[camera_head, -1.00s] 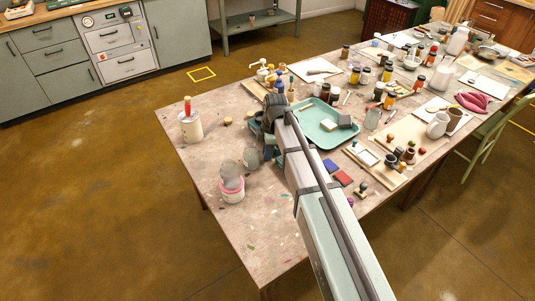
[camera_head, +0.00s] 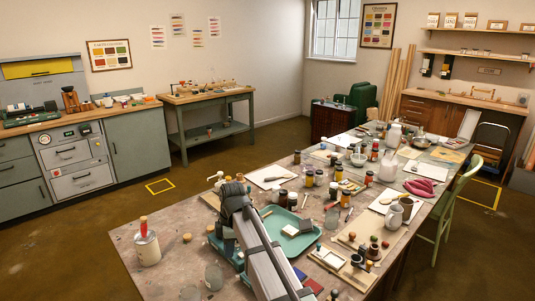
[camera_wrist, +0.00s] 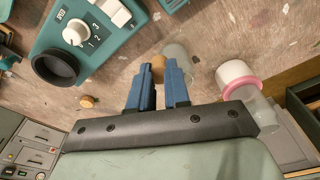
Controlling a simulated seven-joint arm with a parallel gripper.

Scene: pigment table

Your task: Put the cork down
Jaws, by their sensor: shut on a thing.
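In the wrist view my gripper (camera_wrist: 157,75) has its two blue fingers shut on a small tan cork (camera_wrist: 158,63), which shows between and just past the fingertips. A clear glass jar (camera_wrist: 178,53) stands close beyond the fingers; I cannot tell whether the cork touches it. A second tan, round, cork-like piece (camera_wrist: 88,101) lies apart on the table to the left; a similar piece shows in the head view (camera_head: 187,238). In the head view my arm hides the fingers and the held cork.
A teal device (camera_wrist: 95,35) with a white knob and dark ring is left of the fingers. A pink-rimmed white jar (camera_wrist: 238,78) is at right.

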